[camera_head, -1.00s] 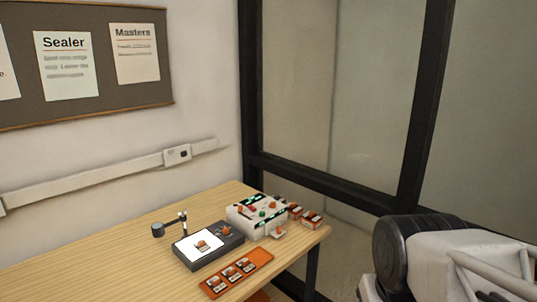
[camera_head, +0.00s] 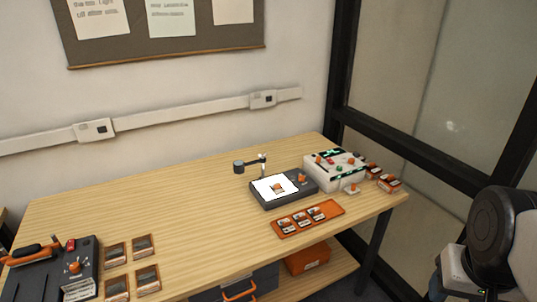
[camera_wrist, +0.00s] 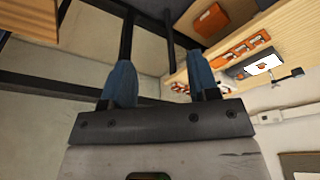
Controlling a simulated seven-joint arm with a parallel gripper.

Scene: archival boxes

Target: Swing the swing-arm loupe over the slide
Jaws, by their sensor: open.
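The swing-arm loupe (camera_head: 239,167) is a dark cylinder on a short arm from a post at the back of the light box (camera_head: 285,201). It hangs to the left of the lit panel, clear of it. The slide (camera_head: 277,187), small with an orange part, lies on the white lit panel. In the wrist view the loupe (camera_wrist: 297,72) and the lit panel (camera_wrist: 264,65) show small at the right. My gripper (camera_wrist: 160,80) is open and empty, with blue fingers apart, away from the table. The head view shows only part of my arm at the right edge, not the fingers.
An orange tray (camera_head: 282,232) of slides lies in front of the light box. A white device (camera_head: 335,180) with knobs stands to its right. A dark machine (camera_head: 75,262) and several framed pieces are at the left. The table's middle (camera_head: 170,215) is clear.

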